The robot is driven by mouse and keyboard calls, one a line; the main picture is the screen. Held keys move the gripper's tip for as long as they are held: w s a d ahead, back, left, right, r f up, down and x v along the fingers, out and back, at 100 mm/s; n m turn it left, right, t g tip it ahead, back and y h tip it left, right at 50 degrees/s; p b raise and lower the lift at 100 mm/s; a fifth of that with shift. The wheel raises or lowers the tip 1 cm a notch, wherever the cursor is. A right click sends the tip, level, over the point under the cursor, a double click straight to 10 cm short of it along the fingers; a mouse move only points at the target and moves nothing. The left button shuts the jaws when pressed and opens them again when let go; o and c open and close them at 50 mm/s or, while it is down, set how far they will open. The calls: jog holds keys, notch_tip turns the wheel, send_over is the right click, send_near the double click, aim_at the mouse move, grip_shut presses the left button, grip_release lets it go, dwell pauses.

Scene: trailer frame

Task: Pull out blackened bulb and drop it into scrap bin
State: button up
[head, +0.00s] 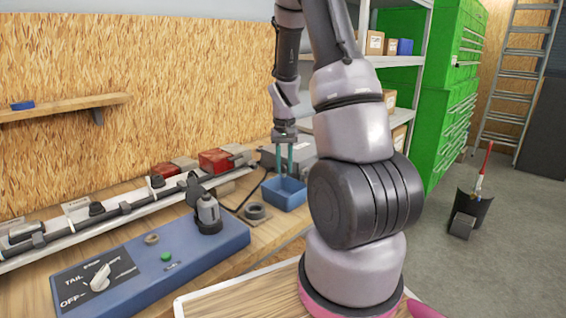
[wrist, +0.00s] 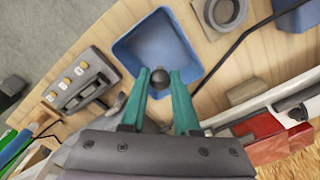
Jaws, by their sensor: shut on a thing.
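In the wrist view my gripper (wrist: 160,84) has its teal fingers closed on a small dark round bulb (wrist: 160,77). The bulb shows over the opening of the blue scrap bin (wrist: 128,50), whose visible floor looks empty. In the head view my gripper (head: 285,170) points down at the blue bin (head: 286,199) on the bench. The fingertips are at or just above the bin's rim; their exact height is hard to tell. The bulb cannot be made out in the head view.
A blue test panel (head: 205,255) with a knob, green button and dark socket fixture stands left of the bin. Red lamps (head: 215,160) sit on a rail behind. A grey switch box (wrist: 82,80) is beside the bin.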

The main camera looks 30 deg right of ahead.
aim_at(284, 189)
jog(key=shift+f, duration=4.25)
jog(key=shift+f, duration=0.2)
jog(key=o, duration=1.4)
jog(key=shift+r, duration=3.55)
